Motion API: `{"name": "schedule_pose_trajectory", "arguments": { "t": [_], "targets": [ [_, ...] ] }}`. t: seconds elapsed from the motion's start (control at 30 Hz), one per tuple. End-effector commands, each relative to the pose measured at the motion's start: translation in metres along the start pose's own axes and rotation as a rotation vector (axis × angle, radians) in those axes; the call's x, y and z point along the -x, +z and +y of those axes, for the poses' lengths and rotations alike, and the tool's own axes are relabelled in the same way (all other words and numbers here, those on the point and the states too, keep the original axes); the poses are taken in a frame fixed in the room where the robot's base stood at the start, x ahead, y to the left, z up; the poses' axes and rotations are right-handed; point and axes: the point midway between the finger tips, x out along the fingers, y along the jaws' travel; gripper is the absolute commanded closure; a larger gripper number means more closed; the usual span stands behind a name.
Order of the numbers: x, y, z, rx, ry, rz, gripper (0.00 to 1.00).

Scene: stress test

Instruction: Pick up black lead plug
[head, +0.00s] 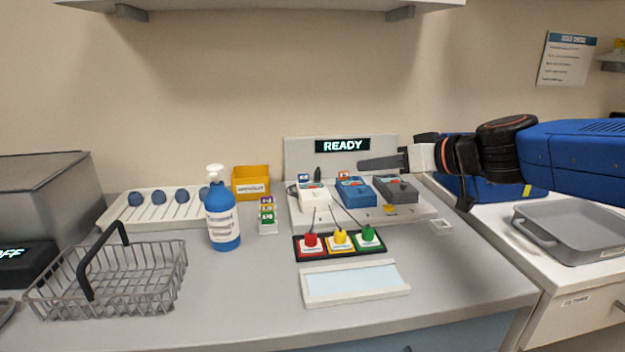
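A small black upright piece (318,174), which looks like the black lead plug, stands behind the white box (314,198) at the back panel; its lower part is hidden.
A blue box (356,193) stands between the white and grey boxes, below a READY display (342,146). A blue pump bottle (221,212), a yellow bin (251,183) and a wire basket (108,281) are left. A pale shallow tray (354,283) lies in front. Bare counter (450,280) is front right.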

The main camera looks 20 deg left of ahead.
Motion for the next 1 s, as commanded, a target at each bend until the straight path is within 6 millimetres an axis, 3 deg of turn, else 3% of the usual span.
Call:
{"name": "schedule_pose_trajectory", "arguments": {
  "t": [0.5,1.0],
  "targets": [
    [-0.09,0.002,-0.001,0.0,-0.003,-0.004,0.81],
    [-0.127,0.001,-0.002,-0.001,-0.002,-0.004,0.81]
  ]
}}
